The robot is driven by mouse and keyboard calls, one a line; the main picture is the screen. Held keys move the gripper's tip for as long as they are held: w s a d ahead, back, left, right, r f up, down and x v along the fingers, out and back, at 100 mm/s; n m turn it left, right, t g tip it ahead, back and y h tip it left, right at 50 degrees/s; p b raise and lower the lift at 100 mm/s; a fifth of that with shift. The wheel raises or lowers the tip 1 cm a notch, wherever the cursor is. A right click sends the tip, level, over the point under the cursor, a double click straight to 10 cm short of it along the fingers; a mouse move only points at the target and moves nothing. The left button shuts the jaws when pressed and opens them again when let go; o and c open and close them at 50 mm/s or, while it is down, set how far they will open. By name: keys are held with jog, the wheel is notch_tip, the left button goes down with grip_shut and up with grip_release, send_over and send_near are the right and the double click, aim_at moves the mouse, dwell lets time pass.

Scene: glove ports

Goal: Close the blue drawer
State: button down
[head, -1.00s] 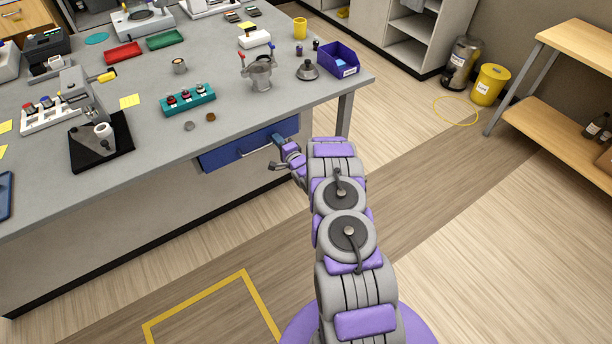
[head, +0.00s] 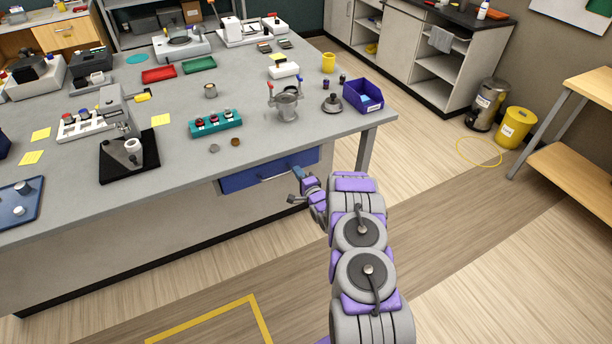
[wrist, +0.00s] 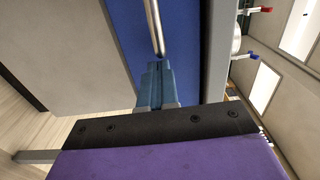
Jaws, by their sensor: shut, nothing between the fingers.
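The blue drawer (head: 245,182) is under the near edge of the grey bench, with a pale bar handle (head: 278,174) across its front. I cannot tell how far it stands out from the bench. My gripper (head: 297,171) is at the right part of the drawer front, close to the handle's right end. In the wrist view my gripper (wrist: 157,68) is shut and empty, its fingertips at one end of the handle (wrist: 153,25) and over the blue drawer front (wrist: 118,15). I cannot tell whether they touch it.
The grey bench (head: 75,218) holds a teal rack (head: 215,124), a blue-purple bin (head: 362,97) and several other items above the drawer. A bench leg (head: 366,150) stands right of the drawer. A yellow bin (head: 514,128) is farther right. The floor in front is clear.

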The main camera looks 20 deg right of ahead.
jog(key=s+p, duration=0.2)
jog(key=s, duration=0.9)
jog(key=w+a+r+n+g, duration=0.25)
jog(key=r+n+g, duration=0.25)
jog(key=r, duration=0.3)
jog(key=s+a+r+n+g+h, duration=0.25)
jog(key=s+r+n+g, duration=0.25)
jog(key=s+r, duration=0.45)
jog(key=s+a+r+n+g, duration=0.2)
jog(key=s+a+r+g, duration=0.1)
jog(key=s, duration=1)
jog(key=s+a+r+n+g+y, duration=0.1)
jog(key=s+a+r+n+g, duration=0.2)
jog(key=s, duration=1.1)
jog(key=s+a+r+n+g+y, duration=0.1)
jog(key=s+a+r+n+g, duration=0.1)
jog(key=s+a+r, duration=0.4)
jog(key=s+r+g, duration=0.1)
jog(key=s+r, duration=0.3)
jog(key=s, duration=0.3)
jog(key=shift+s+a+g, duration=0.25)
jog(key=shift+a+g, duration=0.1)
jog(key=shift+g, duration=0.05)
